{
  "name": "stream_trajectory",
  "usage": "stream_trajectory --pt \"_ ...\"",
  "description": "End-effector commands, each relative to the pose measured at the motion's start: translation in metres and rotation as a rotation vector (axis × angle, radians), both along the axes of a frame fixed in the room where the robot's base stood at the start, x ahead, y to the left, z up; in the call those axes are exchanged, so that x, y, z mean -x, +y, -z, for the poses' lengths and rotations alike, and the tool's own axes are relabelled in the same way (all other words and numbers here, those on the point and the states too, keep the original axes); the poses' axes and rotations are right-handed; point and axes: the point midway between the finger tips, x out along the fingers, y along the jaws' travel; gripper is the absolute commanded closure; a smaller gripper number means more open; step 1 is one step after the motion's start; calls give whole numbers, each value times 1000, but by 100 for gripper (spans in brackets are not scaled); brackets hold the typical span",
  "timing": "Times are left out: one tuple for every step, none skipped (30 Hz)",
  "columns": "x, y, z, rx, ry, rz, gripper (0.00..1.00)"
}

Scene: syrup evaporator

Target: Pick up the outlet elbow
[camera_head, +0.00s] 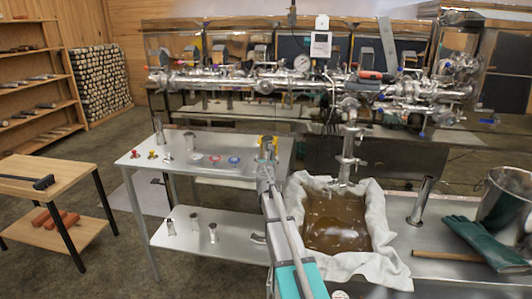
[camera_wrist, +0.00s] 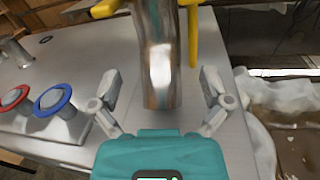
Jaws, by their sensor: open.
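A shiny curved metal pipe piece, which looks like the outlet elbow (camera_wrist: 158,60), stands upright between my fingers in the wrist view. Its upper end runs out of the picture. A yellow holder (camera_wrist: 193,38) is beside and behind it, with another yellow part at the upper left. My gripper (camera_wrist: 161,84) is open, with one finger on each side of the elbow and a visible gap at both. In the head view my arm reaches to the right end of the metal table, and my gripper (camera_head: 267,167) is small and partly merged with the elbow there.
The metal table (camera_head: 225,172) holds small fittings and red and blue ringed parts (camera_wrist: 57,98) to the left. A cloth-lined pan of brown liquid (camera_head: 335,225) is close on the right. Pipework (camera_head: 300,82) crosses behind. A wooden table (camera_head: 50,180) stands far left.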

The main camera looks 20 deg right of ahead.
Motion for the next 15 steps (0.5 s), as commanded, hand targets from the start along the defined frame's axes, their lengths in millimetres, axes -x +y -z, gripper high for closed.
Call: stream_trajectory --pt "-9 -4 0 0 0 0 2" --pt "-12 -5 0 0 0 0 2" --pt "-17 -7 0 0 0 0 2" --pt "-20 -9 0 0 0 0 2" --pt "-23 -10 0 0 0 0 2" --pt "-27 -12 0 0 0 0 2" --pt "-29 -13 0 0 0 0 2" --pt "-31 -14 0 0 0 0 2" --pt "-33 -15 0 0 0 0 2" --pt "-34 -16 0 0 0 0 2" --pt "-35 -16 0 0 0 0 2" --pt "-36 -17 0 0 0 0 2" --pt "-36 -17 0 0 0 0 2" --pt "-36 -17 0 0 0 0 2" --pt "-36 -17 0 0 0 0 2"
